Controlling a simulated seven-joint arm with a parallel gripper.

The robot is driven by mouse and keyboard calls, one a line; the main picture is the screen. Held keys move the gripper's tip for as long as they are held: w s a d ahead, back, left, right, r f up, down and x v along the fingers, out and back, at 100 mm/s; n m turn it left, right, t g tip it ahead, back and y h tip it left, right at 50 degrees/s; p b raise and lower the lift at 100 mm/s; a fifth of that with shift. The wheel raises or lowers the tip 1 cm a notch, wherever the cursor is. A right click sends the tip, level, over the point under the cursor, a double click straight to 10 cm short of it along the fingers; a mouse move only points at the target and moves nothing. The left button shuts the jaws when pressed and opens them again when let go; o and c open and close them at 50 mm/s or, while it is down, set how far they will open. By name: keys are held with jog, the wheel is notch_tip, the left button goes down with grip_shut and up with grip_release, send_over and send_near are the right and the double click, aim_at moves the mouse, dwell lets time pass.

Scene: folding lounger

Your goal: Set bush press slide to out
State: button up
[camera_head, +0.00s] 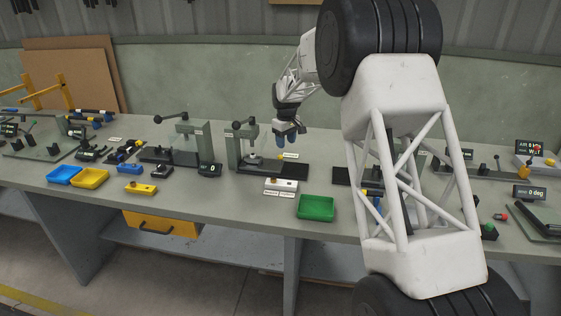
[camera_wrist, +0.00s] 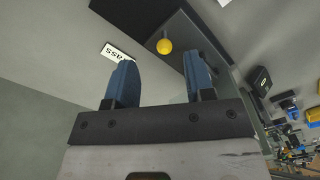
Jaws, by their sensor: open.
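A press (camera_head: 234,150) with a grey upright and a dark lever stands mid-table in the head view; I take it as the bush press. A dark flat slide or base part (camera_head: 292,170) extends to its right. In the wrist view a round yellow knob (camera_wrist: 164,46) shows just beyond and between the fingertips, on or beside a dark plate (camera_wrist: 195,35). My gripper (camera_head: 287,140) has blue fingers and hangs above the right part of the press. In the wrist view my gripper (camera_wrist: 158,58) is open, with nothing between its fingers. The gap to the knob cannot be judged exactly.
A green tray (camera_head: 316,207) and a white block with a button (camera_head: 281,186) stand in front of the press. Blue (camera_head: 64,174) and yellow (camera_head: 90,179) trays lie farther left. My arm hides some table on the right.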

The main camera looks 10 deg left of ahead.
aim_at(281, 158)
jog(key=shift+w+a+f, duration=0.45)
jog(key=shift+a+f, duration=0.15)
jog(key=shift+f, duration=0.05)
jog(key=shift+w+a+f, duration=0.4)
jog(key=shift+a+f, duration=0.2)
jog(key=shift+f, duration=0.05)
jog(key=shift+f, duration=0.1)
jog(key=shift+f, duration=3.8)
grip_shut()
